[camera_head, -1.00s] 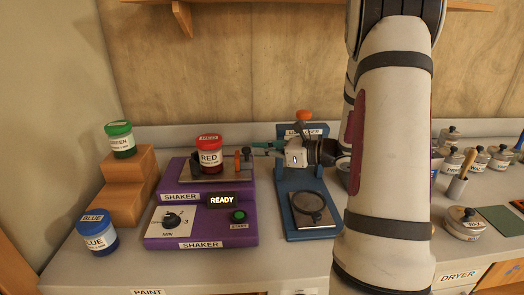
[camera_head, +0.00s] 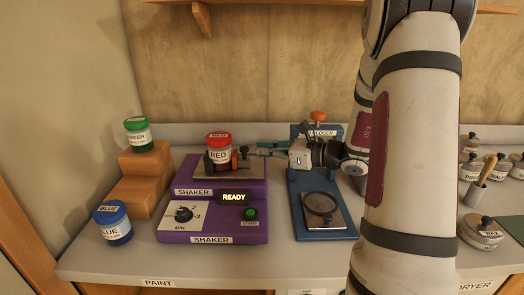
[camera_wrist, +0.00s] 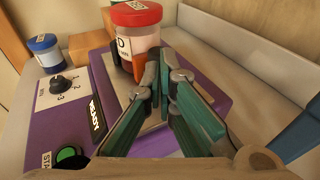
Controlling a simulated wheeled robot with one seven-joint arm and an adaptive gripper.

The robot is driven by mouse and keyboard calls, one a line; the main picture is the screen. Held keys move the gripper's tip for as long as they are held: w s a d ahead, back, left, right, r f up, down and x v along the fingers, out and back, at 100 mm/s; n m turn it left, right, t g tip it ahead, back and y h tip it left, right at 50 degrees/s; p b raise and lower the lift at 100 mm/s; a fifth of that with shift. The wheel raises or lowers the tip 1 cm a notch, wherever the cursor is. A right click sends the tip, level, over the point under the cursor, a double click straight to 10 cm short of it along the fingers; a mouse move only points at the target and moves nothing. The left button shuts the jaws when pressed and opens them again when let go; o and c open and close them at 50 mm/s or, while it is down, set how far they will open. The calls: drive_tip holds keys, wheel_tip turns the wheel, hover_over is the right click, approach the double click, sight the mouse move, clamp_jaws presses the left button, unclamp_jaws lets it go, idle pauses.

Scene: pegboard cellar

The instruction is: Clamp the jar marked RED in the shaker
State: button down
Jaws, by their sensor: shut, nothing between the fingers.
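The red-lidded jar marked RED (camera_head: 218,156) stands upright on the upper plate of the purple shaker (camera_head: 225,192). An orange clamp piece (camera_head: 234,160) sits close against the jar's right side, with a dark lever post (camera_head: 244,152) beside it. In the wrist view, the jar (camera_wrist: 137,38) stands just beyond my fingertips, with the orange piece low at its front. My gripper (camera_head: 262,147) is shut and empty, to the right of the jar, with its teal fingers pointing left. It also shows in the wrist view (camera_wrist: 160,62). Whether the fingers touch the clamp is unclear.
The shaker's display reads READY (camera_head: 234,197), above a green START button (camera_head: 250,213) and a dial (camera_head: 184,214). A green jar (camera_head: 138,134) stands on wooden steps; a blue jar (camera_head: 113,224) stands on the bench. The blue closer (camera_head: 325,226) is right of the shaker.

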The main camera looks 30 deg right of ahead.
drive_tip(key=v, duration=1)
drive_tip(key=shift+s+d, duration=0.2)
drive_tip(key=shift+s, duration=0.15)
drive_tip(key=shift+r, duration=0.15)
drive_tip(key=s+a+r+n+g+y+p, duration=0.1)
drive_tip(key=s+a+r+n+g, duration=0.2)
drive_tip(key=a, duration=0.4)
drive_tip(key=s+a+n+g, duration=0.2)
drive_tip(key=a+n+g, duration=0.1)
drive_tip(key=a+n, duration=0.35)
drive_tip(key=s+a+r+n+g+y+p, duration=0.1)
drive_tip(key=s+a+r+n+g, duration=0.2)
drive_tip(key=a, duration=0.4)
drive_tip(key=s+a+r+n+h+p, duration=0.1)
drive_tip(key=s+n+h, duration=0.4)
drive_tip(key=s+n, duration=0.2)
drive_tip(key=s+a+r+n+h+p, duration=0.1)
drive_tip(key=s+a+n+h+p, duration=0.1)
drive_tip(key=s+n+h, duration=0.2)
drive_tip(key=s+n, duration=0.3)
drive_tip(key=n, duration=0.3)
drive_tip(key=shift+r+n+g+h, duration=0.3)
drive_tip(key=shift+n+g+h, duration=0.05)
drive_tip(key=shift+g+h, duration=0.05)
